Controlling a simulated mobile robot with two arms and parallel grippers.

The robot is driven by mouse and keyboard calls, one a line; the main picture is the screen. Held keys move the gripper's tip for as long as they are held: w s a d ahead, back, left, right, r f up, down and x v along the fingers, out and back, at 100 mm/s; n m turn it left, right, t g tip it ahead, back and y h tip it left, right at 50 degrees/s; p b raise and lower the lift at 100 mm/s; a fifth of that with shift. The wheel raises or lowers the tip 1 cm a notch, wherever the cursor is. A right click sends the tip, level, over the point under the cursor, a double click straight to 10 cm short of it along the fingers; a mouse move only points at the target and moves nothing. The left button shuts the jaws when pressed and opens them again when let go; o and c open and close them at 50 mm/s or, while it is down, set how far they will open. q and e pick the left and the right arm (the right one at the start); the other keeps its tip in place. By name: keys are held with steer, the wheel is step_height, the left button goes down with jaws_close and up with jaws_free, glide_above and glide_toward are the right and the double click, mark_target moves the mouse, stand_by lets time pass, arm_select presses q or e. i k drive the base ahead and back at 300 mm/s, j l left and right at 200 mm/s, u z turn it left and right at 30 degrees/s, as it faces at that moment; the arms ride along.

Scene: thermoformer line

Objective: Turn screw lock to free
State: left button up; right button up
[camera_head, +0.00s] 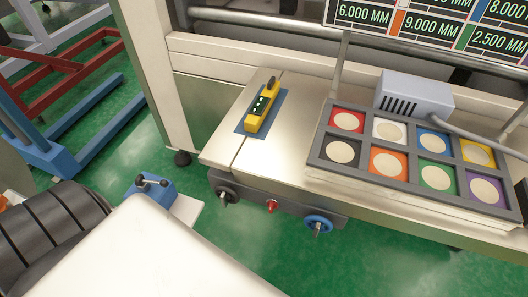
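Three controls sit on the grey front bar under the metal bench: a black handwheel (226,194) at left, a small red knob (271,206) in the middle and a blue handwheel (318,223) at right. None is labelled, so I cannot tell which one is the screw lock, or whether it is locked or free. Neither of my grippers can be made out in the head view, and nothing is seen touching the controls.
A yellow device (262,108) lies on a blue pad on the metal bench (290,135). A grey tray (318,158) with several coloured squares and round discs is at right, below a grey box (414,94) with a cable. A blue block (150,188) with a black handle is at left.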

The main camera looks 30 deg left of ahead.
mark_target(272, 206)
steer(key=j+u, duration=0.1)
steer(key=u, duration=0.35)
steer(key=j+u, duration=0.1)
steer(key=u, duration=0.4)
steer(key=l+u, duration=0.1)
steer(key=k+l, duration=0.05)
steer(key=l, duration=0.05)
